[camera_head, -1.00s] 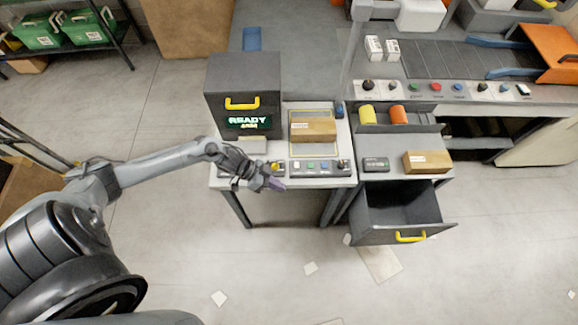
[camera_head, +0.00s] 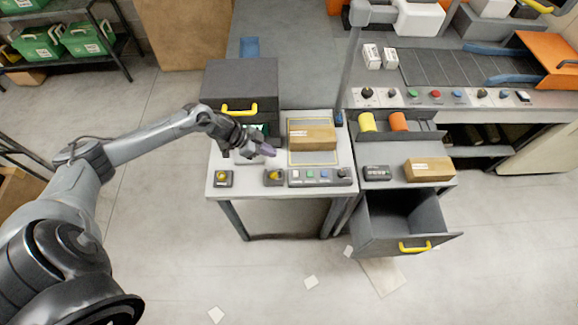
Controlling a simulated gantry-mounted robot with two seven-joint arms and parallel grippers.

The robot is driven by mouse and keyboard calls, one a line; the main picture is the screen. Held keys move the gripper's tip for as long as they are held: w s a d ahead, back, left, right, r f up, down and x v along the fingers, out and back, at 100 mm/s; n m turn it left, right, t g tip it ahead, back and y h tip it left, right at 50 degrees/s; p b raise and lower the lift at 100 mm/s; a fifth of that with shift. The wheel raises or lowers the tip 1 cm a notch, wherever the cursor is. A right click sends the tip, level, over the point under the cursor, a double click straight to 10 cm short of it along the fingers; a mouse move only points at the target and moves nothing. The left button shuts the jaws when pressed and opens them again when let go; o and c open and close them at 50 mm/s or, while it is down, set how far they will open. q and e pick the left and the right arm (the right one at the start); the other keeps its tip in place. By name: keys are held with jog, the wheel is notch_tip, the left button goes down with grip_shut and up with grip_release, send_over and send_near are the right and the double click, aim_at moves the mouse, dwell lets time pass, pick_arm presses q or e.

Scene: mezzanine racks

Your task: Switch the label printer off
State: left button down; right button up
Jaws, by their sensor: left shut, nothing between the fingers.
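The label printer (camera_head: 241,80) is a dark grey box with a yellow handle (camera_head: 240,107), at the back left of the white table. My left gripper (camera_head: 270,149) is shut and empty, in front of the printer's lower front. It covers most of the printer's screen; only a sliver of green shows. A control strip (camera_head: 321,178) with several small buttons lies along the table's front edge. A yellow knob on a dark base (camera_head: 273,177) sits at its left, and another yellow knob (camera_head: 222,178) is near the table's front left corner. My right gripper is not in view.
A cardboard box (camera_head: 312,139) lies on the table right of the gripper. An open grey drawer (camera_head: 408,240) juts out at the right, below a small dark device (camera_head: 376,173) and another box (camera_head: 430,170).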

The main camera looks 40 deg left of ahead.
pick_arm(q)
send_over(297, 170)
jog(key=s+a, duration=0.2)
notch_tip(297, 170, down, 7)
jog(key=shift+r, duration=0.1)
notch_tip(297, 170, down, 2)
jog(key=shift+f, duration=0.15)
jog(key=shift+s+f, duration=0.1)
jog(key=shift+f, duration=0.75)
